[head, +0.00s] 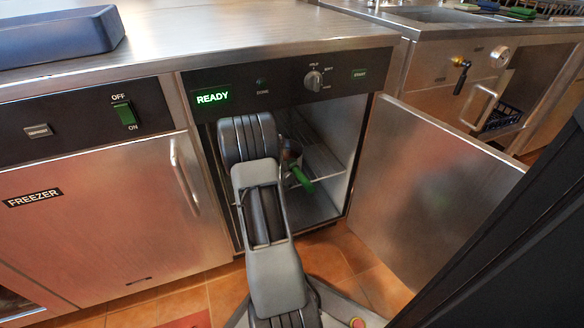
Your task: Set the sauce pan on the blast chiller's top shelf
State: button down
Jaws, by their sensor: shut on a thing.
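The blast chiller (213,97) stands open under the counter, with a lit READY display. Inside is a wire shelf (325,162). The sauce pan's green handle (302,179) shows just right of my arm, pointing down and toward the front right. The pan's body is small, dark and mostly hidden behind my arm. My gripper (288,164) is inside the chiller opening, mostly hidden by my arm, and is shut on the sauce pan near its handle. I cannot tell whether the pan touches the shelf.
The chiller door (425,190) is swung open to the right. The freezer (100,215) is shut at the left. A blue tray (60,38) lies on the counter top. A sink counter (480,35) stands at the back right. Free room shows at the right of the shelf.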

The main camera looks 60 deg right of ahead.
jog(key=c, duration=1.6)
grip_release()
jog(key=shift+f, duration=0.1)
jog(key=o, duration=0.5)
jog(key=shift+a+r, duration=0.2)
jog(key=shift+a, duration=0.05)
jog(key=w+a+p, duration=0.1)
jog(key=a+p, duration=0.1)
jog(key=a, duration=0.5)
